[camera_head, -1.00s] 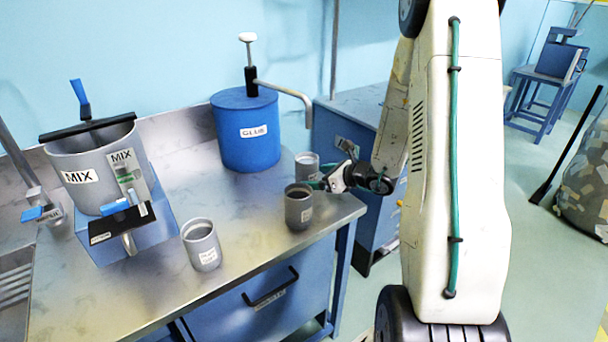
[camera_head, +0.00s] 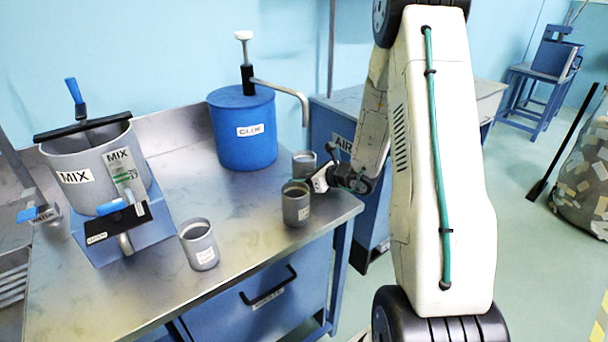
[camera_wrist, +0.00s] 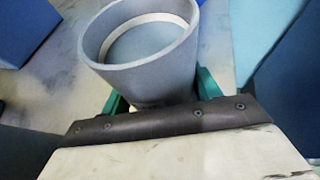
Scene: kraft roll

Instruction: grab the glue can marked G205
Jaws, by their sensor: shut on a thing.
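Three grey cans stand on the metal bench in the head view: a rear one (camera_head: 304,163), a front right one (camera_head: 295,204) and a front left one (camera_head: 199,245). Their labels are too small to read. My gripper (camera_head: 318,177) reaches in from the right and appears shut on the rear can, just behind the front right one. In the wrist view the held can (camera_wrist: 143,55) sits upright between the green fingers (camera_wrist: 160,95), with its open top towards me. No label shows on it there.
A blue glue drum (camera_head: 245,135) with a pump stands behind the cans. A mixing pot (camera_head: 85,165) is at the left. The bench's right edge is close to my gripper, with a blue cabinet (camera_head: 330,130) beyond it.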

